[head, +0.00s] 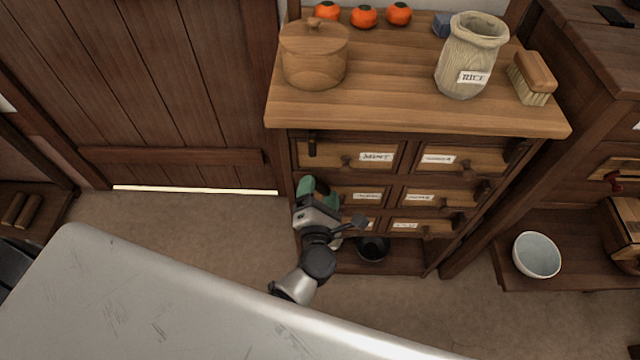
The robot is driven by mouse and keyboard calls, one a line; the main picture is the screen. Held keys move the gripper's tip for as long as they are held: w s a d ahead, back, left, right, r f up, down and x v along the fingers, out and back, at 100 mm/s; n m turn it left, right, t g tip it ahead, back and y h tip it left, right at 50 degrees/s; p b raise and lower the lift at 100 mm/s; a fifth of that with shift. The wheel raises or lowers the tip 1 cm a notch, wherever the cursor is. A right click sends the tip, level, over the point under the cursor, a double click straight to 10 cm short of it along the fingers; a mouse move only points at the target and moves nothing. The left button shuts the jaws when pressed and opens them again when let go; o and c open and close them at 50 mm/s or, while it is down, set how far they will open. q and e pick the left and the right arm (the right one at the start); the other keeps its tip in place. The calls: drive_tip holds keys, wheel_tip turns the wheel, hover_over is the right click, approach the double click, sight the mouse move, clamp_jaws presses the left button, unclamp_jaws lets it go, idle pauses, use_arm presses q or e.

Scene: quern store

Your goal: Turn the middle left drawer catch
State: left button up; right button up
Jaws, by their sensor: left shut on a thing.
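A wooden drawer cabinet (284,158) stands ahead with small labelled drawers in two columns and three rows. The middle left drawer (345,191) is closed; its left part is hidden behind my gripper. My left gripper (312,186), with green fingers, is at the left end of this drawer, shut on its catch. The catch is covered by the fingers, so its angle cannot be told. A dark upright catch (312,145) shows at the left of the top left drawer (340,155). My right gripper is out of view.
On the cabinet top are a lidded wooden pot (314,60), a rice jar (465,55), a brush (533,75) and orange fruits (364,16). A dark bowl (373,248) sits below the drawers. A pale bowl (537,255) stands at right.

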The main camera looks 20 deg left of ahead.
use_arm(q)
drive_tip(key=shift+r+m+p, duration=0.1)
drive_tip(key=shift+m+p, duration=0.2)
drive_tip(key=shift+m, duration=0.2)
drive_tip(key=m+p, duration=0.1)
drive_tip(key=m, duration=0.2)
drive_tip(key=m+p, duration=0.1)
drive_tip(key=shift+s+a+f+p, duration=0.1)
drive_tip(key=shift+a+f+p, duration=0.1)
drive_tip(key=shift+a+p, duration=0.15)
drive_tip(key=shift+a+f+m+p, duration=0.15)
drive_tip(key=shift+m+p, duration=0.55)
drive_tip(key=shift+m, duration=0.7)
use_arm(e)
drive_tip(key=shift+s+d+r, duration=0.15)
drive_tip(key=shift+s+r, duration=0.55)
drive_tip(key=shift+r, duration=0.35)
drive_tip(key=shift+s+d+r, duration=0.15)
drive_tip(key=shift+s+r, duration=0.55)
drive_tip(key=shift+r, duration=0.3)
use_arm(q)
drive_tip(key=shift+s+f+m, duration=0.1)
drive_tip(key=shift+m, duration=0.2)
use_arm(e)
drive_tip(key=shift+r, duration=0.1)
use_arm(q)
drive_tip(key=o, duration=0.9)
drive_tip(key=shift+o, duration=0.2)
